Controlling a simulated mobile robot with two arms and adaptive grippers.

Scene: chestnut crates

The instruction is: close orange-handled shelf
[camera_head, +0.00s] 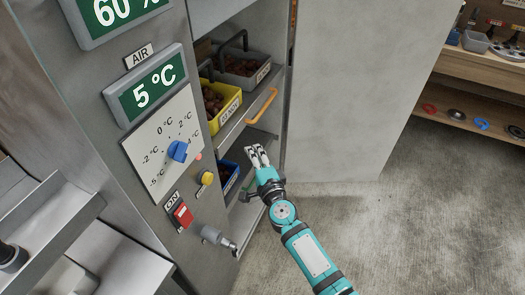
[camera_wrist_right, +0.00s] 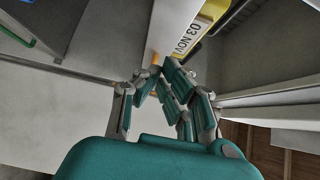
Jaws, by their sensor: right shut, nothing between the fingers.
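The shelf (camera_head: 233,131) with the orange handle (camera_head: 262,106) is in the open cabinet, bearing a yellow crate (camera_head: 229,111) and a grey crate (camera_head: 262,77), both with chestnuts. How far it is pulled out is hard to tell. My right gripper (camera_head: 258,150) is shut and empty, below the handle and apart from it in the head view. In the right wrist view its fingers (camera_wrist_right: 168,75) partly cover the view just below a small orange bit of the handle (camera_wrist_right: 155,59). My left gripper is not in view.
A blue crate (camera_head: 229,177) sits on a lower level, left of my right gripper. The cabinet's control panel (camera_head: 165,140) stands at the left. A large pale panel (camera_head: 365,90) stands on the right. A wooden rack (camera_head: 475,75) is beyond open floor (camera_head: 420,220).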

